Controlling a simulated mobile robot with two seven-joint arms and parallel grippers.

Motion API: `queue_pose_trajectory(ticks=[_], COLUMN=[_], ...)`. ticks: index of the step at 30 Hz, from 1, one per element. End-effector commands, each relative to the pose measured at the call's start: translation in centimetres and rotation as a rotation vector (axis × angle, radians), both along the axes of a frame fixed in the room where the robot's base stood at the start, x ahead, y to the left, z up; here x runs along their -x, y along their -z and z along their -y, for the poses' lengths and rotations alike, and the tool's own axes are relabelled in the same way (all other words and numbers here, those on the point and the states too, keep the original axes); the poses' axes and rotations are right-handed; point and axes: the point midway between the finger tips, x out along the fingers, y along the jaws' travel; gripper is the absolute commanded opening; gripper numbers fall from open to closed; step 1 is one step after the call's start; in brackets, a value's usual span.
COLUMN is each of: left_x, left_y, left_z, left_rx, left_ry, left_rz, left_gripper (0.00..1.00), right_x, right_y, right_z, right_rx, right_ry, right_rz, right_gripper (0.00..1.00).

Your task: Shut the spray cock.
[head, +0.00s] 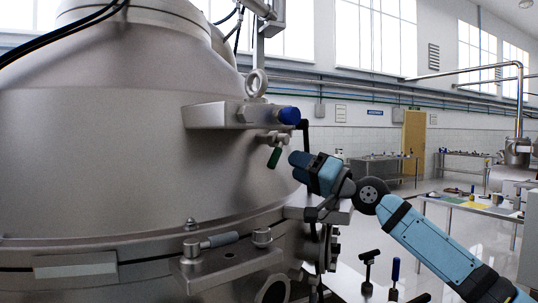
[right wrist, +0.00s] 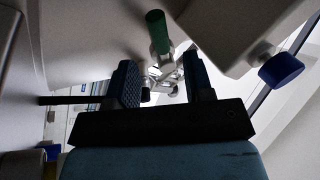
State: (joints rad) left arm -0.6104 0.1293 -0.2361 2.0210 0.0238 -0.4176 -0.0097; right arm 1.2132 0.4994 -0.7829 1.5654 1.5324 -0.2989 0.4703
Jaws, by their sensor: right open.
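The spray cock is a small metal valve (head: 272,138) with a green handle (head: 274,157), below a bracket on the big steel separator. The handle hangs down and slightly to the left in the head view. My right gripper (head: 297,164) is just right of the handle and a little below the valve. In the right wrist view my right gripper (right wrist: 164,78) is open, its two dark fingers apart. The green handle (right wrist: 157,32) and the metal valve show between and beyond the fingertips; nothing is held. My left gripper is not in view.
The steel separator (head: 110,150) fills the left side. A blue knob (head: 289,116) sticks out of the bracket above the cock; it also shows in the right wrist view (right wrist: 281,68). A lower bracket with a grey handle (head: 215,241) stands below. Benches stand far back right.

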Motion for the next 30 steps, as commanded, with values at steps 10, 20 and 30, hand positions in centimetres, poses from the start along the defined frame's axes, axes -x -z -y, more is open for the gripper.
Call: queue_pose_trajectory(ticks=[10, 20, 30], left_x=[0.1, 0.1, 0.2], left_y=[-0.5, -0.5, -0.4], left_z=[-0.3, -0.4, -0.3], left_rx=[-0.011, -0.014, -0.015], left_ry=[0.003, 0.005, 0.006], left_rz=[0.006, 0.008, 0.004], left_gripper=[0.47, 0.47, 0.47], right_x=[-3.9, -5.0, -5.0], right_y=[-2.1, -2.5, -2.5], right_z=[-5.3, -6.8, -6.8], right_rx=[0.001, 0.002, 0.001], right_ry=[-0.001, -0.001, 0.0], right_rz=[0.0, 0.0, 0.0], right_gripper=[0.47, 0.47, 0.13])
